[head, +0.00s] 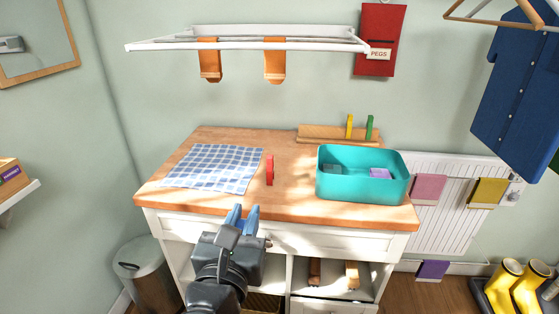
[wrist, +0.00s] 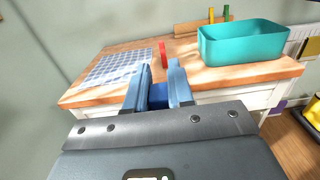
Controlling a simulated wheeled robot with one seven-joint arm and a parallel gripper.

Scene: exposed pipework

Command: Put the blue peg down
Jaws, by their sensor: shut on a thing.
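My gripper (head: 243,210) is in front of the wooden worktop's front edge in the head view. It also shows in the wrist view (wrist: 160,72), its two blue-grey fingers pointing toward the worktop. It is shut on the blue peg (wrist: 158,97), which shows as a darker blue piece low between the fingers. In the head view I cannot tell the peg from the fingers. The wooden worktop (head: 300,203) is beyond the gripper. A red peg (head: 269,170) stands on it. A yellow peg (head: 349,126) and a green peg (head: 369,128) stand upright at a wooden rack (head: 318,134) at the back.
A blue checked cloth (head: 213,167) lies on the worktop's left. A teal tub (head: 362,186) with things inside stands at the right. Bare wood lies around the red peg, between cloth and tub. A white rack (head: 245,45) with orange pieces hangs on the wall above.

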